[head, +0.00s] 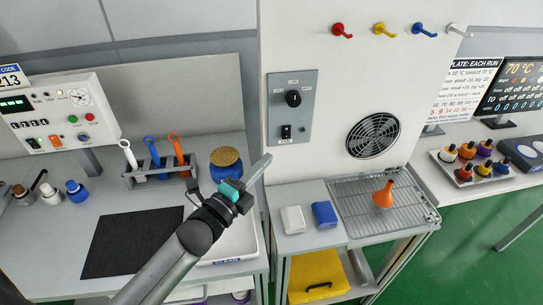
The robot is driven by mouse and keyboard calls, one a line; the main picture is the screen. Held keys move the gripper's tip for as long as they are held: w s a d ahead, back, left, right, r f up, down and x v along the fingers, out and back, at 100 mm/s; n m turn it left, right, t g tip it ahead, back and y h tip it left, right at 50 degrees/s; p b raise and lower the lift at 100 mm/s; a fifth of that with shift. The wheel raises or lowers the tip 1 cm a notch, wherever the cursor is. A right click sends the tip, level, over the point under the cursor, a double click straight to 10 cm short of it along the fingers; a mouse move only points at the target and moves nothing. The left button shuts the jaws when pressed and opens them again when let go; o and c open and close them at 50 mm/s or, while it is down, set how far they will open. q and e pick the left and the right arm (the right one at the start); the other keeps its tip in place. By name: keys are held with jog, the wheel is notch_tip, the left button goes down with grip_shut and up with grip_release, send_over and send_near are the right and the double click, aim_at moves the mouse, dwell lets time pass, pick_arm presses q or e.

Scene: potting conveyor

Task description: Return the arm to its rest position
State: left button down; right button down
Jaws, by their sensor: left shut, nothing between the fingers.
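My left arm comes in from the bottom left in the head view. Its gripper (257,170) is shut and empty. It is raised over the gap between the left bench and the middle cabinet, in front of the white tray marked CLEAN (251,243). The gripper partly covers the tray and stands just right of a blue jar with a cork-coloured top (226,161). I cannot tell whether it touches the jar. My right gripper is not in view.
A rack (160,178) with white, blue and orange handled tools stands behind a black mat (131,242). An orange funnel (383,196) stands on a wire rack (360,213), with white (293,219) and blue (324,214) blocks beside it. A yellow drawer (317,276) is below.

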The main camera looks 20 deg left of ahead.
pick_arm(q)
jog(key=shift+s+a, duration=0.1)
jog(key=shift+s, duration=0.4)
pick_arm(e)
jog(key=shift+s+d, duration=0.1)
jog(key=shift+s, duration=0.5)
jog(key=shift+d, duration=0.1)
